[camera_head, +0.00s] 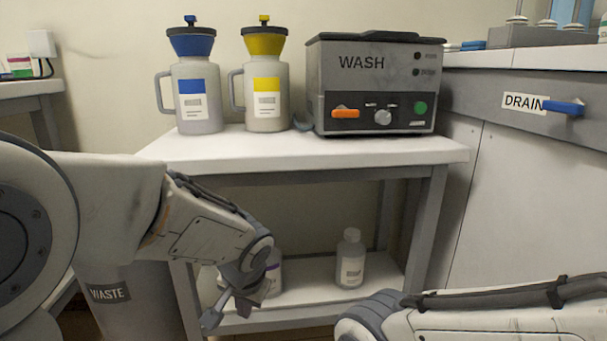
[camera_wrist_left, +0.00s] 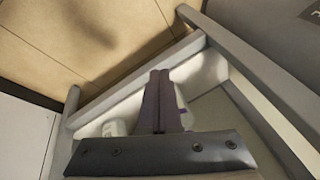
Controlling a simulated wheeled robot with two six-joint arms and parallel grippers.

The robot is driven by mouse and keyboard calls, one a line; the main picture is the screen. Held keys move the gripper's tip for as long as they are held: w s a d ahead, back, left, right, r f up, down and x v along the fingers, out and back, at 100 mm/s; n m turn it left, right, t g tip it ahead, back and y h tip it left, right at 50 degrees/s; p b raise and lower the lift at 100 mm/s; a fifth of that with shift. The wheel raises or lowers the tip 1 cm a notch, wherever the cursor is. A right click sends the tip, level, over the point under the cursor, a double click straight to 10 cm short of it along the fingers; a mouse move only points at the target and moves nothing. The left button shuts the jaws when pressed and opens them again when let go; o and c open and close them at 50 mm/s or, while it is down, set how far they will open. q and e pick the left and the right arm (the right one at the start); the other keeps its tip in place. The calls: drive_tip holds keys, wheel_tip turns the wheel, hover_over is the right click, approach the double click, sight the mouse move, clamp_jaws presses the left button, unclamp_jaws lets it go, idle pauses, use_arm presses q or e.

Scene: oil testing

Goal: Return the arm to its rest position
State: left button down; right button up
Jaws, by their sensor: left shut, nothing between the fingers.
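My left gripper (camera_head: 211,319) hangs low in front of the white two-tier stand, pointing down and apart from anything on it. In the left wrist view its two dark fingers (camera_wrist_left: 159,78) are pressed together with nothing between them. My left arm reaches in from the left, bent downward. My right arm (camera_head: 480,318) lies across the lower right of the head view; its gripper is out of the picture.
The stand's top (camera_head: 300,150) holds a blue-topped jug (camera_head: 196,95), a yellow-topped jug (camera_head: 265,95) and the WASH unit (camera_head: 375,85). A white bottle (camera_head: 351,262) and a partly hidden purple-labelled bottle (camera_head: 274,272) stand on its lower shelf. The WASTE bin (camera_head: 130,300) is left; the DRAIN counter (camera_head: 520,75) is right.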

use_arm(q)
drive_tip(key=s+a+f+n+g+h, duration=0.15)
drive_tip(key=s+a+f+n, duration=0.25)
drive_tip(key=s+a+f, duration=0.4)
drive_tip(key=s+d+r+m+g+p, duration=0.1)
drive_tip(key=s+d+r+m+p, duration=0.3)
drive_tip(key=r+p, duration=0.6)
drive_tip(key=s+d+r+m+g+h+p, duration=0.1)
drive_tip(key=s+d+r+p, duration=0.55)
drive_tip(key=r, duration=0.55)
drive_tip(key=s+d+r+m+g+p, duration=0.1)
drive_tip(key=s+d+r+m+p, duration=0.3)
drive_tip(key=r+p, duration=0.65)
wheel_tip(320, 180, up, 36)
drive_tip(key=n+p, duration=0.1)
drive_tip(key=p, duration=3.3)
drive_tip(key=shift+s+n, duration=0.25)
drive_tip(key=shift+n, duration=0.05)
drive_tip(key=shift+d+f+t, duration=0.15)
drive_tip(key=shift+t, duration=0.1)
